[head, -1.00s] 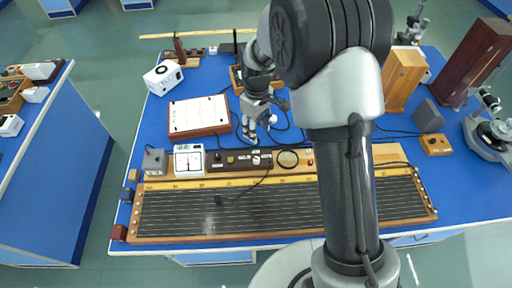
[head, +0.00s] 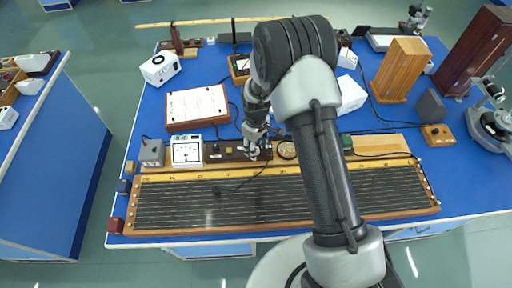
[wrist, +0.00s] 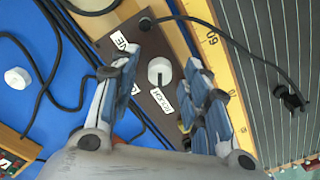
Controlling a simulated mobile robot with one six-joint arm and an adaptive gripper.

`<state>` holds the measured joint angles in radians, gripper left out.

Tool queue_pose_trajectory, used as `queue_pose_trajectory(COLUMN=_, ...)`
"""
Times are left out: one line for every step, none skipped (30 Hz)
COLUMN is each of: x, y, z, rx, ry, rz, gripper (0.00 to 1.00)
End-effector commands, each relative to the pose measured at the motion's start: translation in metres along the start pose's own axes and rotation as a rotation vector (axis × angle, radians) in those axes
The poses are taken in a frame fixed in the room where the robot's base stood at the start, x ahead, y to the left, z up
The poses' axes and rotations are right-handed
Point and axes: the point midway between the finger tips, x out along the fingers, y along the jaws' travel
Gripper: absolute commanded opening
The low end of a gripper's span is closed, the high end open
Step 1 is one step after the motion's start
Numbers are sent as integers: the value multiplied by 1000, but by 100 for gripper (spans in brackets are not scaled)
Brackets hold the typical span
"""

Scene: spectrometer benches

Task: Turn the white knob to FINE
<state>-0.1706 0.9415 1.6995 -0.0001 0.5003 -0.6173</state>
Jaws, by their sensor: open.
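The white knob (wrist: 159,71) sits on a dark brown panel (wrist: 143,52) in the wrist view, with a dark mark running from its middle to its lower edge. The ROUGH label (wrist: 185,101) is below right of it. A second label (wrist: 121,41), partly readable and ending like FINE, is at its upper left. My gripper (wrist: 155,76) is open, with one finger on either side of the knob; I see no contact. In the head view my gripper (head: 254,150) is over the panel (head: 222,152) and hides the knob.
A long wire board (head: 200,207) with a yellow scale lies in front of the panel. A white meter (head: 186,152) and a grey box (head: 151,153) stand to the left. A framed sheet (head: 196,106) lies behind. Black cables cross the blue bench and board.

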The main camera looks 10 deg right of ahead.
Motion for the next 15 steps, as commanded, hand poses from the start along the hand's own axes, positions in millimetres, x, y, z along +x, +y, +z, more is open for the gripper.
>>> queue_pose_trajectory(x=2, y=0, z=0, rx=0, ry=0, rz=0, gripper=43)
queue_pose_trajectory(x=2, y=0, z=0, rx=0, ry=0, rz=0, gripper=43)
queue_pose_trajectory(x=2, y=0, z=0, rx=0, ry=0, rz=0, gripper=43)
queue_pose_trajectory(x=2, y=0, z=0, rx=0, ry=0, rz=0, gripper=43)
queue_pose_trajectory(x=2, y=0, z=0, rx=0, ry=0, rz=0, gripper=43)
queue_pose_trajectory(x=2, y=0, z=0, rx=0, ry=0, rz=0, gripper=43)
queue_pose_trajectory(x=2, y=0, z=0, rx=0, ry=0, rz=0, gripper=43)
queue_pose_trajectory(x=2, y=0, z=0, rx=0, ry=0, rz=0, gripper=43)
queue_pose_trajectory(x=2, y=0, z=0, rx=0, ry=0, rz=0, gripper=42)
queue_pose_trajectory(x=2, y=0, z=0, rx=0, ry=0, rz=0, gripper=40)
queue_pose_trajectory(x=2, y=0, z=0, rx=0, ry=0, rz=0, gripper=38)
queue_pose_trajectory(x=2, y=0, z=0, rx=0, ry=0, rz=0, gripper=35)
queue_pose_trajectory(x=2, y=0, z=0, rx=0, ry=0, rz=0, gripper=33)
queue_pose_trajectory(x=2, y=0, z=0, rx=0, ry=0, rz=0, gripper=31)
queue_pose_trajectory(x=2, y=0, z=0, rx=0, ry=0, rz=0, gripper=29)
